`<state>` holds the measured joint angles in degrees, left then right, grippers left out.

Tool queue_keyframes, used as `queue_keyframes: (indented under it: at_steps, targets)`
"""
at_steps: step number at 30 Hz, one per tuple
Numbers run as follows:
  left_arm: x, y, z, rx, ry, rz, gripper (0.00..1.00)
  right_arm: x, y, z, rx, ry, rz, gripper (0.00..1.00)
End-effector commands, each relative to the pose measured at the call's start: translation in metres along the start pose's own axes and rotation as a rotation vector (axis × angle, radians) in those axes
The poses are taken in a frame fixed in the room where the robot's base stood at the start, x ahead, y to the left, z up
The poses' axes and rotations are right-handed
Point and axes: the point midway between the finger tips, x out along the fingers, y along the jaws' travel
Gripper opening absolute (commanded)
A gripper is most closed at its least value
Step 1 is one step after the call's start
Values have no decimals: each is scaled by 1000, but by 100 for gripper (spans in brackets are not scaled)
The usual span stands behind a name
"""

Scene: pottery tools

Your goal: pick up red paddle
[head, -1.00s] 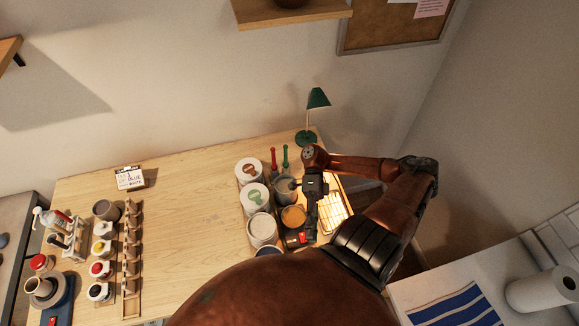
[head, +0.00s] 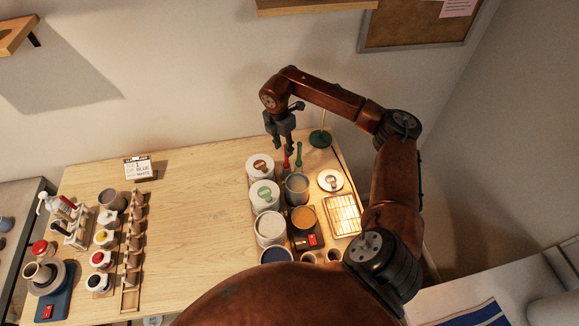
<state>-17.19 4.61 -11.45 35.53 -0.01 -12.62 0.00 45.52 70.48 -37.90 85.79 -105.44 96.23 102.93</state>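The red paddle (head: 286,161) stands upright among the pots near the back right of the wooden table, with its red handle up. Its upper end is close below my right gripper and is partly covered by it. A green-handled tool (head: 298,154) stands just right of it. My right gripper (head: 283,149) points down above the red handle, with its two fingers apart and nothing seen between them. I cannot tell whether a finger touches the handle. My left gripper is not in view.
White jars (head: 264,195) stand left of the paddle and a grey pot (head: 297,187) stands in front. A green lamp base (head: 320,139) is close at the right. A lit rack (head: 343,215) lies further right. The table's middle (head: 195,220) is clear.

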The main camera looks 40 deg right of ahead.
Motion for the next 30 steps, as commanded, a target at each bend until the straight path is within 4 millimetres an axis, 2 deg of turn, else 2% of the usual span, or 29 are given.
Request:
queue_keyframes:
  at_steps: [2,5,14,21,30]
  targets:
    - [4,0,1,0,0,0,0,8,2,14,12,-34,2,32]
    - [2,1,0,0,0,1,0,16,3,21,17,-52,1,32]
    - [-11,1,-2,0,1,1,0,48,1,19,16,-50,-2,32]
    - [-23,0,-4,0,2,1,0,80,2,16,17,-50,1,32]
    - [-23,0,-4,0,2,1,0,88,1,16,16,-51,1,32]
